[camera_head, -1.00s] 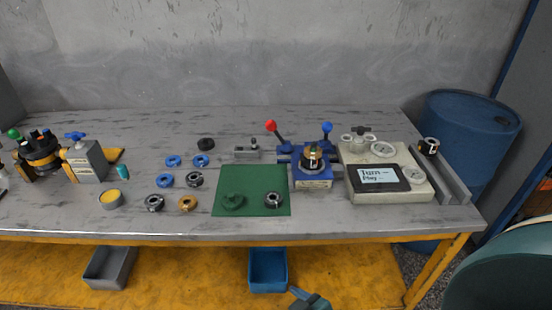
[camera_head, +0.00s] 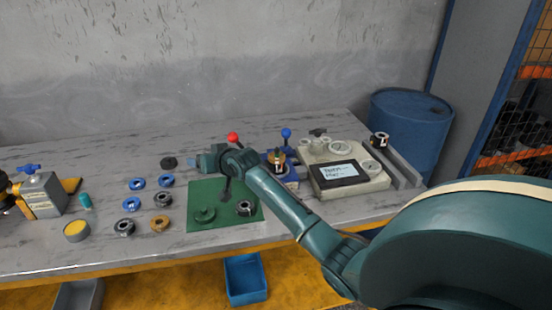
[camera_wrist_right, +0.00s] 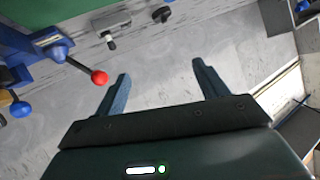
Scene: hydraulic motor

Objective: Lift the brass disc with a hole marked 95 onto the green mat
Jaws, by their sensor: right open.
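A brass ring-shaped disc (camera_head: 160,223) lies on the grey table left of the green mat (camera_head: 226,219); no marking on it is readable. The mat also shows at the top left of the right wrist view (camera_wrist_right: 45,12). My right gripper (camera_head: 192,162) reaches over the table behind the mat. In the right wrist view it is open and empty (camera_wrist_right: 160,70), above bare table. My left gripper is not in view.
Several blue (camera_head: 132,204) and dark rings (camera_head: 124,227) lie near the brass disc. A lever with a red ball (camera_wrist_right: 99,77) stands near my right gripper. A tester box (camera_head: 340,176) is to the right.

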